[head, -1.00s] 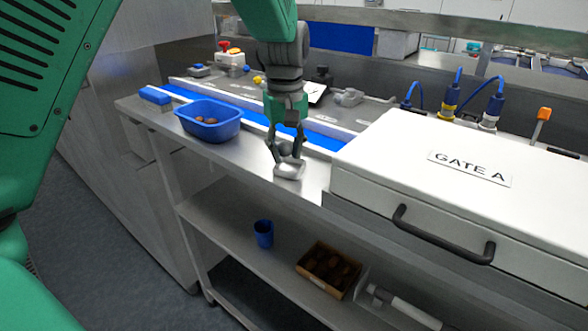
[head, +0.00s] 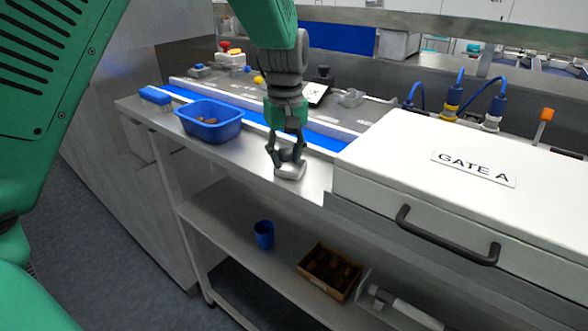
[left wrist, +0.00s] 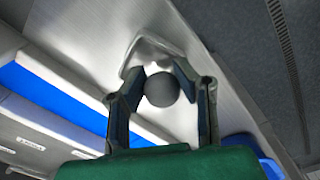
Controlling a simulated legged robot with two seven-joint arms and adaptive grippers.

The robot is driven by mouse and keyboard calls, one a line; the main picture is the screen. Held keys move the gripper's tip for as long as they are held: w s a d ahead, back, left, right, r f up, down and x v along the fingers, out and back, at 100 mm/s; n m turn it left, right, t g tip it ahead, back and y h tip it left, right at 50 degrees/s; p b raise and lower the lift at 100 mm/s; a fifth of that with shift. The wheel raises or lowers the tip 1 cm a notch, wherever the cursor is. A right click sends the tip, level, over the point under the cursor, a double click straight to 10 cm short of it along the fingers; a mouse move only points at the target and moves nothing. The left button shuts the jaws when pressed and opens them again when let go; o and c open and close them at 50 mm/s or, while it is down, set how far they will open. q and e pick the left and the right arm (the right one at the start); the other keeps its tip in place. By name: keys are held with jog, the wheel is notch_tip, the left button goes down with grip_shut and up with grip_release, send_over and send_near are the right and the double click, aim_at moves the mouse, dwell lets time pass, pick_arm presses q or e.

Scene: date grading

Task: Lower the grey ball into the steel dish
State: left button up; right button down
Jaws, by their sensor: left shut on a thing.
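My left gripper (head: 286,152) points down over the steel counter and is shut on the grey ball (left wrist: 162,89). In the left wrist view the ball sits between the two fingertips, with a finger on each side. The steel dish (head: 290,173) stands on the counter directly below the fingertips, near the front edge. It also shows in the left wrist view (left wrist: 146,50), partly hidden behind the ball. The ball is at or just above the dish; I cannot tell whether it touches the bottom. My right gripper is not in view.
A blue tub (head: 210,122) with some dates stands left of the gripper. The white GATE A box (head: 400,150) stands close on the right. A blue conveyor belt (head: 325,136) runs behind. On the lower shelf are a blue cup (head: 264,234) and a date crate (head: 330,271).

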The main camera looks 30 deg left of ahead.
pick_arm(q)
jog(key=o, duration=0.8)
jog(key=shift+a, duration=0.2)
jog(key=shift+o, duration=1)
jog(key=shift+a+f, duration=0.1)
jog(key=shift+a, duration=0.1)
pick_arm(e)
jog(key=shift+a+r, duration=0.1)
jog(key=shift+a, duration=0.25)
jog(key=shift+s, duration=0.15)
pick_arm(q)
jog(key=shift+r, duration=0.5)
notch_tip(320, 180, up, 10)
jog(key=shift+f, duration=0.2)
jog(key=shift+r, duration=0.7)
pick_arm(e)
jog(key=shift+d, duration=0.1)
